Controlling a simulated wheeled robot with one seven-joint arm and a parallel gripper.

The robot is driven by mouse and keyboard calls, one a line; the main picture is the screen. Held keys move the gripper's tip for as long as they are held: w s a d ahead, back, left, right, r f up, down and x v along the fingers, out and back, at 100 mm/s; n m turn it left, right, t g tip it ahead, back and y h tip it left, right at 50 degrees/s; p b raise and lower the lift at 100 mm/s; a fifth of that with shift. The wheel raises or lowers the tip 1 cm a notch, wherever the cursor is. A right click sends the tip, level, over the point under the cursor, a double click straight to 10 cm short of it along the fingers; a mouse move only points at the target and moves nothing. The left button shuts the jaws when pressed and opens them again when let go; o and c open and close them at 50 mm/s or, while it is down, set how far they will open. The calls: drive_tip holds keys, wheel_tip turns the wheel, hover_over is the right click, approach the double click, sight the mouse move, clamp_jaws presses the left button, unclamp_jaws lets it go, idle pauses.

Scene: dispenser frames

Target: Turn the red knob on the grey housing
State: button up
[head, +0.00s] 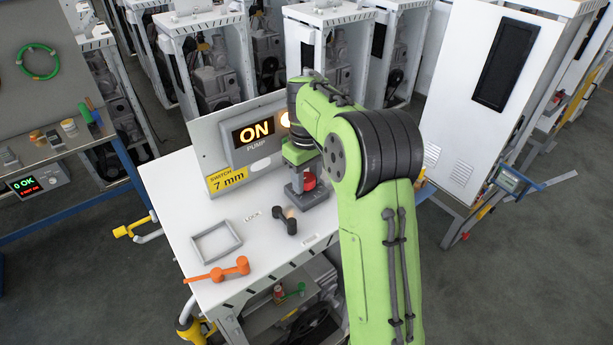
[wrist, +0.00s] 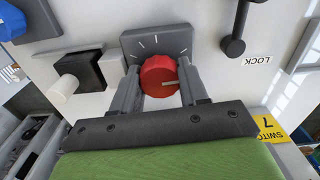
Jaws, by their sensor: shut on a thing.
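The red knob (wrist: 158,76) sits on the grey housing (wrist: 155,42), which has white tick marks on its face. A pale pointer line on the knob points to the right in the wrist view. My gripper (wrist: 161,88) is shut on the red knob, with one grey finger on each side. In the head view the red knob (head: 309,181) shows just under my gripper, and the grey housing (head: 309,198) stands on the white table. My green arm hides part of this area.
A panel behind shows a lit "ON" display (head: 254,132) over the word PUMP and a yellow "SWITCH 7 mm" label (head: 227,179). On the white table (head: 180,215) are a dark lever (head: 287,221), a grey square frame (head: 216,241) and an orange handle (head: 217,271).

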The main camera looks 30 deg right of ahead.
sight(306, 177)
drive_tip(key=o, duration=0.8)
drive_tip(key=shift+r, duration=0.1)
wheel_tip(306, 177, up, 16)
drive_tip(key=p, duration=0.3)
drive_tip(key=shift+f, duration=0.2)
idle(0.3)
